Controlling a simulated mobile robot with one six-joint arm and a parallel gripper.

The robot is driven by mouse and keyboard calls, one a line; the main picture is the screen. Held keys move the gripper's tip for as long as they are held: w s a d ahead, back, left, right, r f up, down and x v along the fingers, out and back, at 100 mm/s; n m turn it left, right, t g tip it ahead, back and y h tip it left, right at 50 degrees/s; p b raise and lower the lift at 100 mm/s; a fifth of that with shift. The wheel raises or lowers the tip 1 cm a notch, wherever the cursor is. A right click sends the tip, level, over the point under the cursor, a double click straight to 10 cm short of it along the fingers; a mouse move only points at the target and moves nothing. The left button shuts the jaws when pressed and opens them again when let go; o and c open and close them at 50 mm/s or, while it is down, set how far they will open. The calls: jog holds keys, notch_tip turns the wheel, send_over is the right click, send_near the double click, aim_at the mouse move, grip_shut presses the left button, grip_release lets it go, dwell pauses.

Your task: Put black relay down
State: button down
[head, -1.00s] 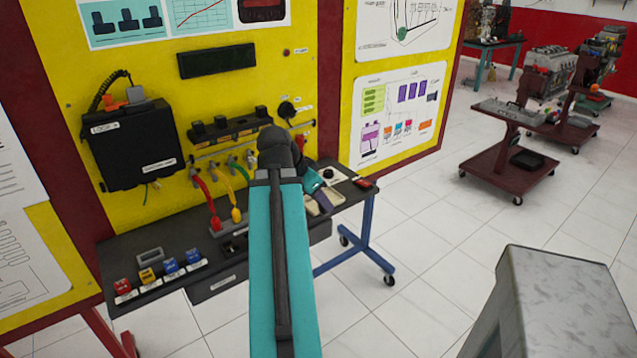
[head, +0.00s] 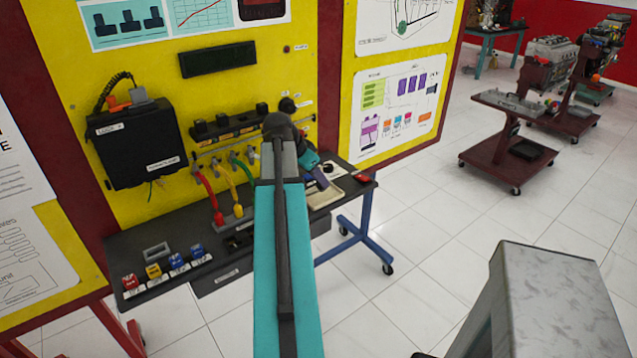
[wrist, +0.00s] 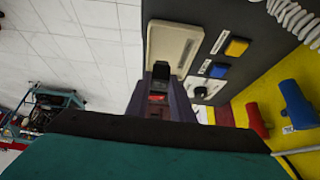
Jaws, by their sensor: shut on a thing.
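The black relay (wrist: 161,71) is between the fingers of my gripper (wrist: 160,98) in the wrist view, and the gripper is shut on it. Just beyond the relay in that view is a beige tray (wrist: 163,43) on the dark bench. I cannot tell whether the relay touches the tray. In the head view my gripper (head: 318,177) is over the right part of the bench, near the beige tray (head: 326,198). My arm hides part of the bench there, and the relay cannot be made out in the head view.
The dark bench (head: 220,262) stands against a yellow panel with a black box (head: 135,150) and coloured clamps. Small red, yellow and blue blocks sit at its front left. A red item (head: 361,178) lies near its right end. Open tiled floor is to the right.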

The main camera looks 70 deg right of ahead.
jog(key=shift+w+d, duration=0.25)
jog(key=shift+d, duration=0.3)
jog(key=shift+w+d, duration=0.1)
jog(key=shift+d, duration=0.15)
jog(key=shift+d+f+p, duration=0.15)
jog(key=shift+f+p, duration=0.05)
jog(key=shift+p, duration=0.1)
jog(key=shift+f+p, duration=0.55)
jog(key=shift+f, duration=1.1)
jog(key=shift+f, duration=0.15)
jog(key=c, duration=1.5)
grip_release()
jog(key=shift+c, duration=0.2)
jog(key=shift+r, duration=0.2)
